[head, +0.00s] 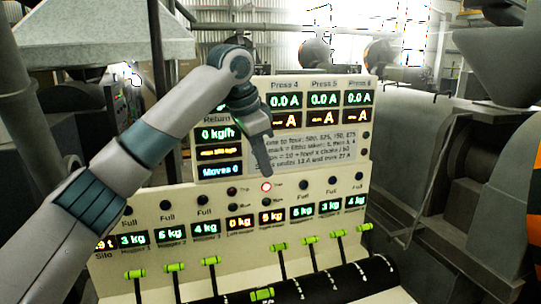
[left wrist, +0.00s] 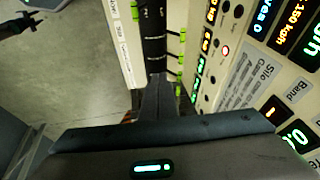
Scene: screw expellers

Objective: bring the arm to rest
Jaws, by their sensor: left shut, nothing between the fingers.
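My left arm (head: 150,140) comes in from the lower left in the head view and reaches up to the control panel. My left gripper (head: 267,172) points down in front of the panel, its fingers shut and empty. In the left wrist view the shut fingers (left wrist: 158,95) point at the strip of levers. I cannot tell from these views whether the fingertips touch the panel. My right gripper does not show clearly; a dark shape (left wrist: 15,24) at the top left of the left wrist view is too unclear to name.
The cream control panel (head: 220,210) carries lit displays and a red-lit button (head: 266,187). Several green-handled levers (head: 279,247) stand along its front, above a black roller (head: 320,287). Large dark machines (head: 480,190) stand at the right. Bare floor (left wrist: 70,65) shows beside the panel.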

